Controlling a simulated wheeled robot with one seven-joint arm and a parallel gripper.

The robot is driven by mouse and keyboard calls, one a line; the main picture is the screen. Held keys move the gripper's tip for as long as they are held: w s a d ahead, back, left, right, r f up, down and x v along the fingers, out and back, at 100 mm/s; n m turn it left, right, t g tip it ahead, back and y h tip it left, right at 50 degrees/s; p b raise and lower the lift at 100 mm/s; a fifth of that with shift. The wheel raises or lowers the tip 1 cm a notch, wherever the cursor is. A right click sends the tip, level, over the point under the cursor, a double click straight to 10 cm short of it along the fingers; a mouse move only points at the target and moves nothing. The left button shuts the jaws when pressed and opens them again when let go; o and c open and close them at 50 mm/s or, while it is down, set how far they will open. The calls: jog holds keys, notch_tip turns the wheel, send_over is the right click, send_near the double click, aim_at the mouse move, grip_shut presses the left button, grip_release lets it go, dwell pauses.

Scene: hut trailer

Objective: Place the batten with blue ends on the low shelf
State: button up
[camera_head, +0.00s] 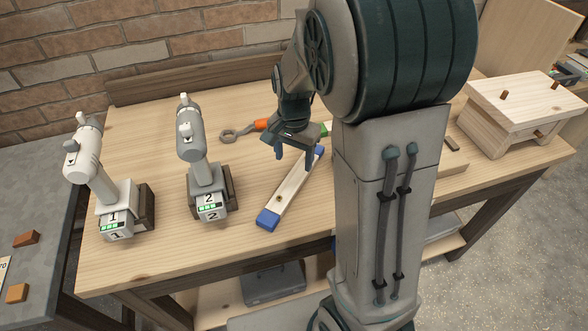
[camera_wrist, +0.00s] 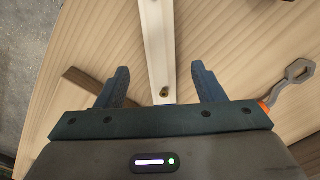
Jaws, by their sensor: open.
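The batten with blue ends (camera_head: 291,193) lies at a slant on the wooden workbench, its near blue end toward the bench's front edge. It is pale wood with a small dark hole. My gripper (camera_head: 294,155) is open above the far part of the batten. In the wrist view the batten (camera_wrist: 157,50) runs between the two spread fingers of my gripper (camera_wrist: 159,84), with no visible contact. Part of the batten is hidden by the gripper body there. The low shelf (camera_head: 212,297) is under the bench, with a grey case (camera_head: 273,284) on it; my column hides part of it.
An orange-handled wrench (camera_head: 243,130) lies behind the batten. A wooden stool-like piece (camera_head: 512,110) stands at right.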

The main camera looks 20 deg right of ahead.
jog(key=s+r+n+t, duration=0.1)
jog(key=s+r+n, duration=0.3)
jog(key=s, duration=0.3)
jog(key=s+a+r+n+t, duration=0.1)
jog(key=s+r+n, duration=0.3)
jog(key=s, duration=0.4)
jog(key=shift+s+r+n+t, duration=0.3)
jog(key=shift+r+t, duration=0.2)
jog(key=shift+r, duration=0.05)
jog(key=shift+o, duration=0.5)
jog(key=shift+s, duration=0.2)
jog(key=m+g+h+p, duration=0.1)
jog(key=m+g, duration=0.1)
jog(key=m, duration=0.6)
send_over(294, 179)
jog(key=s+a, duration=0.1)
jog(key=s, duration=0.1)
notch_tip(294, 179, down, 3)
jog(key=shift+m, duration=0.3)
jog(key=f, duration=0.4)
jog(key=w+f+p, duration=0.1)
jog(key=f, duration=0.8)
jog(key=shift+w+d+f+p, duration=0.3)
jog(key=shift+w+d+f, duration=0.1)
jog(key=c, duration=1.2)
jog(key=shift+c, duration=0.2)
